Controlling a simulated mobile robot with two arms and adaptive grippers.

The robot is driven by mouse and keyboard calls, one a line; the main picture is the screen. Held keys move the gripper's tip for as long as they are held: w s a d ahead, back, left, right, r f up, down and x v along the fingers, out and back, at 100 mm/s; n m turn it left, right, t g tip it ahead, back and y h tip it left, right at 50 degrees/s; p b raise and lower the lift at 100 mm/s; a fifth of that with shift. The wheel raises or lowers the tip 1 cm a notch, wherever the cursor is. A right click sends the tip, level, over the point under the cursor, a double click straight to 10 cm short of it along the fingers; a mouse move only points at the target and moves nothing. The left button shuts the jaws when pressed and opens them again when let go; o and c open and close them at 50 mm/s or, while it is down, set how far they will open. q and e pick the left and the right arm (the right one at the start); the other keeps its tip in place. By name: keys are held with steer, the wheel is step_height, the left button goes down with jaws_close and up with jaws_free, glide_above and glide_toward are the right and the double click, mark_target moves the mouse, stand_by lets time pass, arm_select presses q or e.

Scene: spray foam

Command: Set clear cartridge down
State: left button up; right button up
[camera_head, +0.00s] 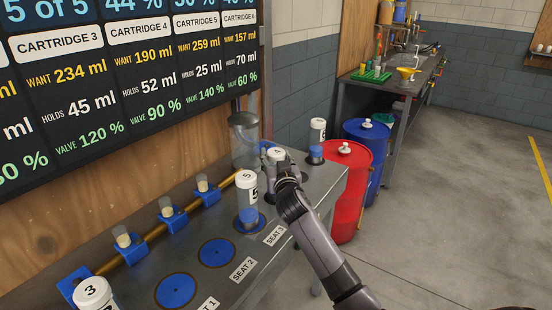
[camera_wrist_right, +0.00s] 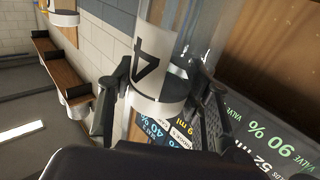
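The clear cartridge marked 4 (camera_head: 276,153) has a white top and is at the far end of the bench. My right gripper (camera_head: 277,163) is beside its top, with its arm coming in from the lower right. In the right wrist view, the two fingers (camera_wrist_right: 165,105) lie on both sides of the white band of the cartridge (camera_wrist_right: 155,70), apparently gripping it; its clear body runs to the top edge. Its lower end is hidden in the head view, so I cannot tell whether it touches the bench. My left gripper is not in view.
Cartridge 5 (camera_head: 247,180) stands upright on the blue disc by the SEAT 3 label. The SEAT 2 disc (camera_head: 217,252) is bare. A clear cylinder (camera_head: 243,140) stands behind; another white-topped cartridge (camera_head: 317,130) is at the far right. A red drum (camera_head: 350,185) is beside the bench.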

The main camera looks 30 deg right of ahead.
steer(key=o, duration=0.4)
steer(key=shift+o, duration=0.2)
steer(key=shift+r, duration=0.1)
steer(key=b+v, duration=0.1)
steer(key=v, duration=1.1)
steer(key=shift+s+a, duration=0.1)
